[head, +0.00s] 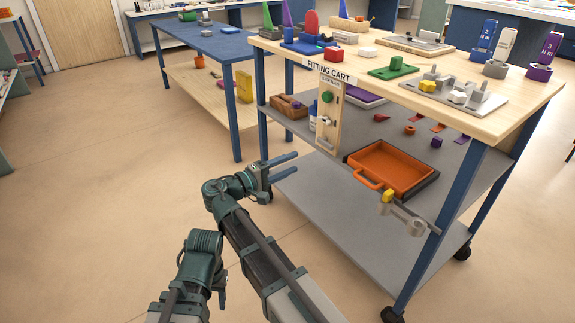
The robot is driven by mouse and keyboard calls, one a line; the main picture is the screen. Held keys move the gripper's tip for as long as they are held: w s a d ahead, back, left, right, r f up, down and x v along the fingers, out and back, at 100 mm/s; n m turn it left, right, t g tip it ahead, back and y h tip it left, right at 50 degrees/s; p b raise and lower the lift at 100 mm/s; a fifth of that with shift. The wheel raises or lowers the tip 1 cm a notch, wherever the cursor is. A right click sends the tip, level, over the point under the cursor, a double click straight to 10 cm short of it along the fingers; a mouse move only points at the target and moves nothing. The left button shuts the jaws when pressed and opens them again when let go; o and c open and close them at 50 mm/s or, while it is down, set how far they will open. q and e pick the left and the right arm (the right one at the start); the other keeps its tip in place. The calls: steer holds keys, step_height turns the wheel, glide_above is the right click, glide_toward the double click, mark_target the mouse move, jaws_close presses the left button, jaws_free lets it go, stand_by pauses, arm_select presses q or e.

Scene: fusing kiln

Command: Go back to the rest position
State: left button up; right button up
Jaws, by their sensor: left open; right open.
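My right gripper (297,163) is open and empty. Its two blue fingers point right, just left of the fitting cart (440,205), near the front left leg and the lower shelf. I cannot tell whether it touches the cart. My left gripper (222,298) is low in the picture, left of my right forearm. Only a little of its fingers shows below the wrist, and the rest is hidden by my own arm. It is over the bare floor, apart from the cart, with nothing seen in it.
The cart's top holds a green block plate (393,68) and a grey fixture (455,93). An orange tray (390,168) sits on the middle shelf, near a yellow-tipped latch (388,196). A blue table (205,40) stands behind. The floor (90,200) at left is clear.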

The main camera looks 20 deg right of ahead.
steer(key=s+d+f+m+g+y, duration=0.1)
steer(key=s+d+f+g+y, duration=0.1)
steer(key=s+f+y, duration=0.35)
steer(key=s+d+f+m+g+y, duration=0.1)
steer(key=s+d+f+g+y, duration=0.15)
steer(key=f, duration=0.65)
steer(key=s+a+f+m+y, duration=0.2)
steer(key=s+a+f+y, duration=0.5)
steer(key=s+a+y, duration=0.1)
steer(key=s+a+r+n+g+p, duration=0.2)
steer(key=s+a+r+n+p, duration=0.3)
steer(key=a+r+p, duration=0.75)
step_height(320, 180, up, 37)
steer(key=s+d+m+p, duration=0.1)
steer(key=p, duration=3.6)
steer(key=shift+d, duration=0.15)
